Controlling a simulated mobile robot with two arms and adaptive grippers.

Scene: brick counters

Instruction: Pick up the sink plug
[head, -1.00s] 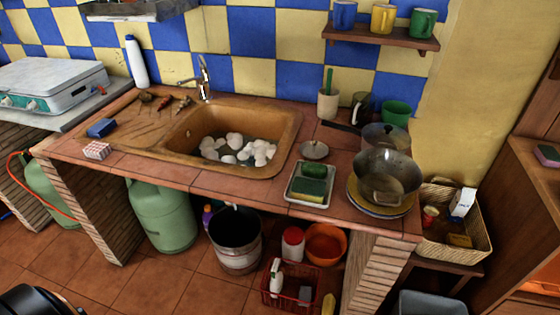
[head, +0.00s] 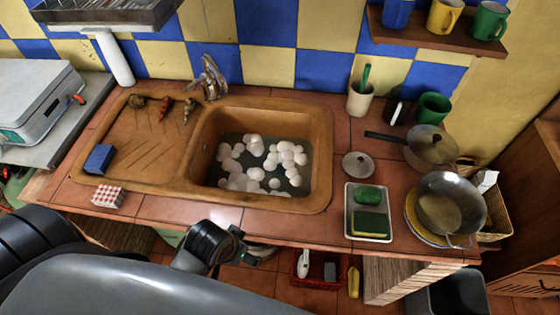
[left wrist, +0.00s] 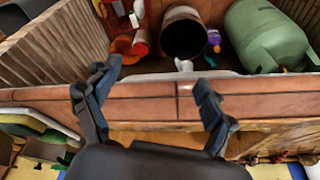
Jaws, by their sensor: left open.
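A grey round disc with a small knob (head: 358,165), which looks like the sink plug, lies on the tiled counter right of the basin. The brown sink (head: 318,150) holds white foam over dark water, and its drain is hidden. My left gripper (head: 238,240) is at the counter's front edge, below the basin and left of the disc, well apart from it. In the left wrist view my left gripper (left wrist: 155,82) is open and empty, with its fingers spread before the counter edge. The disc is not clear in that view. My right gripper is not in view.
A tray with a green sponge and scrubber (head: 368,226) stands just in front of the disc. Pans (head: 450,203) stand to its right, and a utensil cup (head: 360,98) behind. A blue sponge (head: 98,158) lies left. A bucket (left wrist: 184,35) stands under the counter.

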